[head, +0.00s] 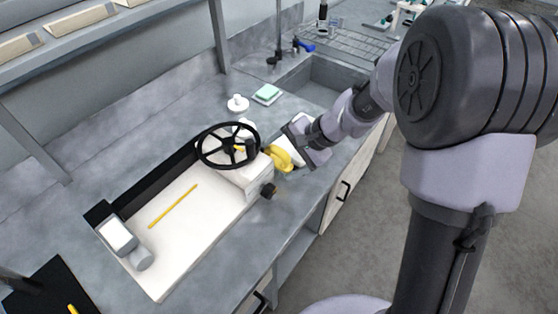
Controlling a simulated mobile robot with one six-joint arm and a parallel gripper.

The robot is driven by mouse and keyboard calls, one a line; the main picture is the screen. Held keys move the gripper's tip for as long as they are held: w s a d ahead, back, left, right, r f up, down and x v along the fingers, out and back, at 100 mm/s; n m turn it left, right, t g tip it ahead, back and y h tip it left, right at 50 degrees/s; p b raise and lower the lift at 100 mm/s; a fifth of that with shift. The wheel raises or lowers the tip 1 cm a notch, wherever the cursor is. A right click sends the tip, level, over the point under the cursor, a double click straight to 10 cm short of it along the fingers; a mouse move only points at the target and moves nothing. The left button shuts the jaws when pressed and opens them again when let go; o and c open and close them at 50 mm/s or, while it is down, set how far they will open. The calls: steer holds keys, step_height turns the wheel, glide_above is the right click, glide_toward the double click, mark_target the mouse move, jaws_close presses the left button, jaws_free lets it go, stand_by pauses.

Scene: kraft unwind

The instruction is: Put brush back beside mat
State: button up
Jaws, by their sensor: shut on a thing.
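My gripper (291,152) is at the right end of a white machine, low beside its white box. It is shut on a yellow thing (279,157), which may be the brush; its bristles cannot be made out. The arm and jaws hide part of it, and I cannot tell whether it touches the box. A dark mat (38,288), cut off by the picture's edge, lies on the grey counter at the lower left. A small yellow piece shows on it at the bottom edge.
The white machine (180,248) with a black handwheel (202,148), a yellow stick (172,207) and a grey-white block (117,235) stands between my gripper and the mat. A green sponge (267,93), white bottle (237,103) and sink (325,82) are behind.

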steer(key=shift+b+x, duration=0.5)
steer(key=shift+x, duration=0.55)
steer(key=shift+d+r, duration=0.1)
steer(key=shift+d, duration=0.05)
steer(key=o, duration=1.6)
